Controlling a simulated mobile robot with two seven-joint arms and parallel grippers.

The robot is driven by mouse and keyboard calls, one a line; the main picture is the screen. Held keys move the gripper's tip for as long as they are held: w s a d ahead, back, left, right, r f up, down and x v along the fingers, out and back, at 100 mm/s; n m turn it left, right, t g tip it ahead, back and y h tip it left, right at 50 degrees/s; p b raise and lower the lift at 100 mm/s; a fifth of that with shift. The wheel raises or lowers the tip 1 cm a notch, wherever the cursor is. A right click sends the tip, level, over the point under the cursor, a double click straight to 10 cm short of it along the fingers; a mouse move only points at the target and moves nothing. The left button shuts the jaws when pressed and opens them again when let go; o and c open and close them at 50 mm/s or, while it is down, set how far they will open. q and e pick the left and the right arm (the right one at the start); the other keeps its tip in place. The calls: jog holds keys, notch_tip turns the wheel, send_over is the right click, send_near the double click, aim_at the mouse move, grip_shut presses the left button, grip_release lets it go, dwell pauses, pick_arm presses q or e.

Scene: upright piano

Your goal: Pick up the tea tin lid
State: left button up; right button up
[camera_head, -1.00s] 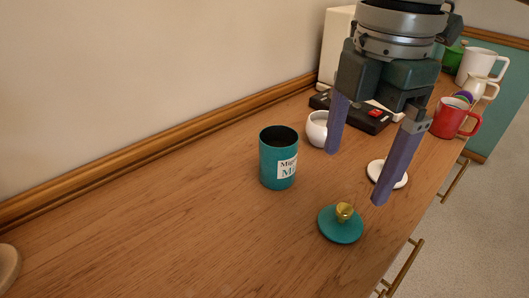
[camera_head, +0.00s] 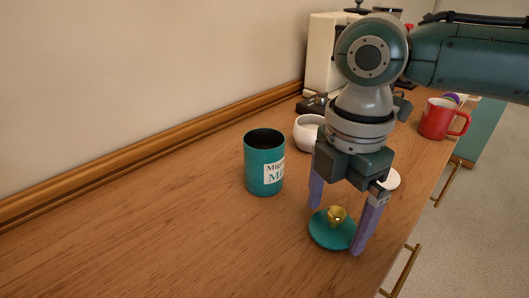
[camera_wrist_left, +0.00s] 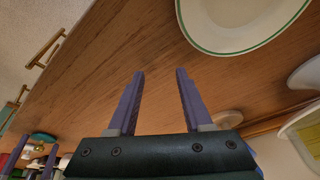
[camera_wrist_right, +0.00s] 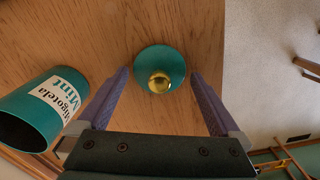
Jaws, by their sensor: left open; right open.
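The tea tin lid (camera_head: 328,236) is a round teal disc with a gold knob on top, lying on the wooden counter. In the right wrist view the lid (camera_wrist_right: 171,60) shows between and beyond the fingertips. My right gripper (camera_head: 335,228) is open, its purple fingers on either side of the lid. I cannot tell whether they touch it. The teal tea tin (camera_head: 262,165), with a white label, stands open and upright to the left; it also shows in the right wrist view (camera_wrist_right: 42,105). My left gripper (camera_wrist_left: 160,75) is open and empty, seen only in its own wrist view.
A white pot (camera_head: 308,130) stands behind the tin, and a red mug (camera_head: 437,119) stands farther back right. The counter's front edge with brass handles (camera_head: 405,270) is close to the lid. The counter's left part (camera_head: 150,235) is clear. A white green-rimmed dish (camera_wrist_left: 240,35) shows in the left wrist view.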

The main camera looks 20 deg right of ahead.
jog(key=c, duration=1.3)
jog(key=shift+r, duration=0.1)
